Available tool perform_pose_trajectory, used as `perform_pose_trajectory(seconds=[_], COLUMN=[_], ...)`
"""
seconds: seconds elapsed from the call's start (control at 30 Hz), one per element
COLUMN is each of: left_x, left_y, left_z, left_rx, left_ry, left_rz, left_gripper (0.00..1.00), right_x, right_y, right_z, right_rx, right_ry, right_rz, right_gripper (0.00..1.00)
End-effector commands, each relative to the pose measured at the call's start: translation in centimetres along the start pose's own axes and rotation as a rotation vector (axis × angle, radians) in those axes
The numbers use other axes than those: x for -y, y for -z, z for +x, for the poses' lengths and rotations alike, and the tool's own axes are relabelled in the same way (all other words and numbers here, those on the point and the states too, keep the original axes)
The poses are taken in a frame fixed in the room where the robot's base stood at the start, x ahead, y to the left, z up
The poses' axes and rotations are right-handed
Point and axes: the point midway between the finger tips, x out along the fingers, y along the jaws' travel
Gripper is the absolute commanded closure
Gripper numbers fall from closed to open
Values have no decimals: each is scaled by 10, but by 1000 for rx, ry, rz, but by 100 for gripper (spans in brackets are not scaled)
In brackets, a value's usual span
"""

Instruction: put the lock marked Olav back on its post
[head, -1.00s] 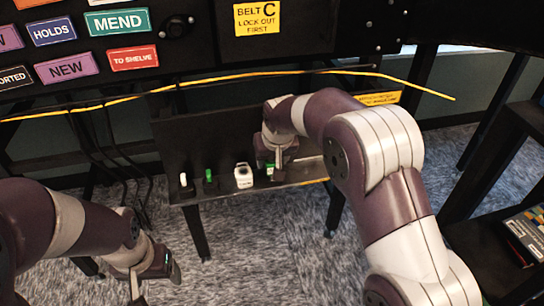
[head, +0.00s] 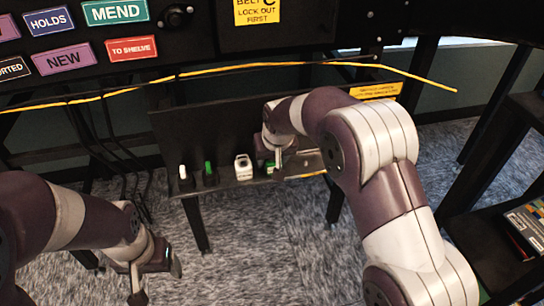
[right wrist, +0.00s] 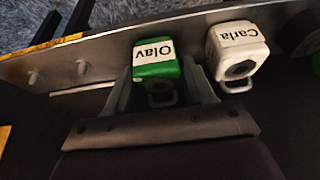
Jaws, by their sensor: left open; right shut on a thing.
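The green lock with the white label Olav (right wrist: 155,60) is between the two fingers of my right gripper (right wrist: 160,88), which is shut on it. In the head view the right gripper (head: 277,163) is at the dark shelf, and only a little green of the Olav lock (head: 269,164) shows beside it. The lock is at the shelf's metal edge; whether it sits on a post is hidden. My left gripper (head: 156,275) is open and empty, low at the left.
A white lock marked Carla (right wrist: 238,50) stands close beside the Olav lock; it also shows in the head view (head: 243,167). A slim green item (head: 209,173) and a slim white-topped item (head: 183,176) stand further left on the shelf. A yellow cord (head: 250,66) runs above.

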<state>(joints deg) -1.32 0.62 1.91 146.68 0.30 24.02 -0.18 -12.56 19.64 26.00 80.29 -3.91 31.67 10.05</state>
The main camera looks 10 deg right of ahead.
Motion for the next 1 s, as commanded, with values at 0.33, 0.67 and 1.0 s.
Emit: perform_pose_trajectory(seconds=[0.33, 0.67, 1.0], left_x=[0, 0, 0], left_y=[0, 0, 0], left_z=[0, 0, 0], left_rx=[0, 0, 0], left_ry=[0, 0, 0], left_rz=[0, 0, 0], left_gripper=[25, 25, 25], right_x=[0, 0, 0], right_y=[-1, -2, -2], right_z=[2, 5, 5], right_rx=[0, 0, 0], right_ry=[0, 0, 0], right_rz=[0, 0, 0], right_gripper=[82, 82, 17])
